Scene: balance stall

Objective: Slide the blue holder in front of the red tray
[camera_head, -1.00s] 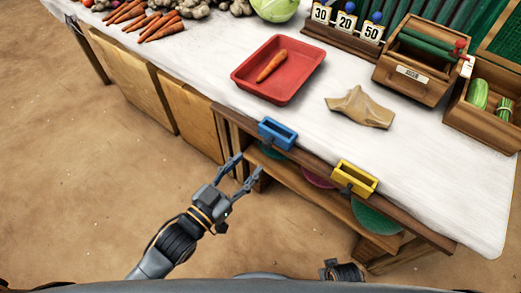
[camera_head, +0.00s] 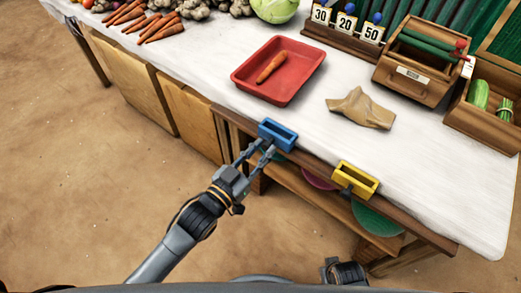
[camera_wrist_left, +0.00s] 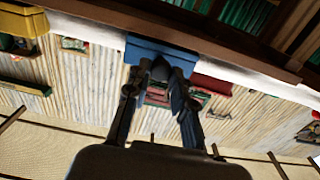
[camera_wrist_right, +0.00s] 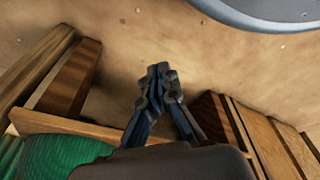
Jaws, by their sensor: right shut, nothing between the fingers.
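The blue holder (camera_head: 277,135) is a small open box on the wooden rail at the table's front edge. It is right of and nearer than the red tray (camera_head: 248,86), which holds a carrot (camera_head: 271,67). My left gripper (camera_head: 254,149) is open at the front of the blue holder. In the left wrist view its fingers (camera_wrist_left: 155,80) stand apart below the blue holder (camera_wrist_left: 160,52), either side of a dark knob (camera_wrist_left: 160,68); contact is unclear. My right gripper (camera_wrist_right: 158,72) is shut and empty, low in front of the shelf.
A yellow holder (camera_head: 356,179) sits on the same rail (camera_head: 318,167) to the right. Crumpled brown paper (camera_head: 360,107) lies on the white tabletop (camera_head: 430,165). Plates, including a green one (camera_head: 376,217), stand on the shelf below. The rail left of the blue holder looks clear.

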